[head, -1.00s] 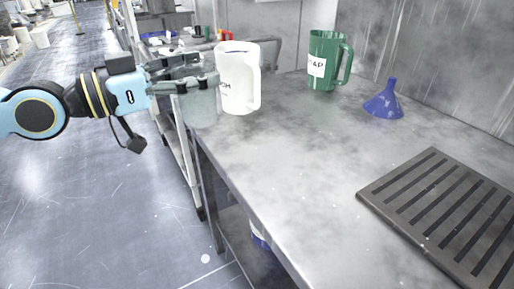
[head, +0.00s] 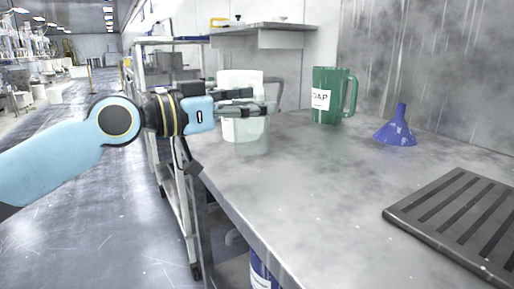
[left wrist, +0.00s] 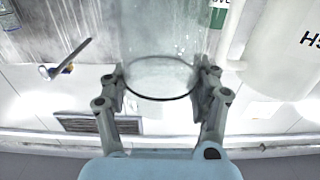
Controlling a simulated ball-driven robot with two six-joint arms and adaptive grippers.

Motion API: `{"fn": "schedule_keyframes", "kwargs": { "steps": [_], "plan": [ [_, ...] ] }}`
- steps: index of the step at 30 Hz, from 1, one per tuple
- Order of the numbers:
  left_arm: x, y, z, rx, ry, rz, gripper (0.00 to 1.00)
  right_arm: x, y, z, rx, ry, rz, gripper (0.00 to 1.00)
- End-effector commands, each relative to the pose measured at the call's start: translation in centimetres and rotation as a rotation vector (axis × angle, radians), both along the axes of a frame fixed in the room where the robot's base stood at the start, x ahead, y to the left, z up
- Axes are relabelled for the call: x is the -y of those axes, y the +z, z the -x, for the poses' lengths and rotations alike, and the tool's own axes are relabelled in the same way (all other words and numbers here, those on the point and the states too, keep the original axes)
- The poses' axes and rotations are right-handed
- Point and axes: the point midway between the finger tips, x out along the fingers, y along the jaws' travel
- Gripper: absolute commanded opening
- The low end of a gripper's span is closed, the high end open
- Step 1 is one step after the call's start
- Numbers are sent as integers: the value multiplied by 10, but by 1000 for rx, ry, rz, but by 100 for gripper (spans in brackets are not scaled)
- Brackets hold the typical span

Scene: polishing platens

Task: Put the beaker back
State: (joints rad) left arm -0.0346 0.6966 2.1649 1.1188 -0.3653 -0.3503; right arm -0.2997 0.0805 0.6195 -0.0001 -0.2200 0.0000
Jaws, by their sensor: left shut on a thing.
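My left gripper (head: 262,102) is shut on a clear glass beaker (head: 246,132), which looks upright near the left edge of the steel bench. In the left wrist view the beaker (left wrist: 165,55) lies between the two fingers (left wrist: 163,85), with its round rim facing me. In the head view the fingers and beaker partly cover a white jug (head: 240,78) standing behind them. The jug (left wrist: 285,55) also shows at the right of the left wrist view. I cannot tell whether the beaker touches the bench. My right gripper is not in view.
A green soap jug (head: 328,88) and a blue funnel (head: 396,128) stand at the back of the bench (head: 300,185). A dark slotted rack (head: 400,214) lies at the right. The bench's middle is clear. A shelved cart (head: 170,130) stands beyond its left edge.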

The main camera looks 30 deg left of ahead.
Motion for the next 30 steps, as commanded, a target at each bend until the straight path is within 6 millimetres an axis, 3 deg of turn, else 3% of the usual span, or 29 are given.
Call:
{"fn": "schedule_keyframes", "kwargs": {
  "steps": [5,12,25,26,30],
  "plan": [
    [6,-7,-7,0,-3,0,25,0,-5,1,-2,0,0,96],
    [6,-43,-7,-1,-2,0,25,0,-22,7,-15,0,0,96],
    [6,-48,-7,1,-3,-2,25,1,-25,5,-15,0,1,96],
    [6,-47,-7,1,-2,-2,66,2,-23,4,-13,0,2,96],
    [6,-46,-7,1,-2,-2,84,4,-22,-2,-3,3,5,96]
  ]
}}
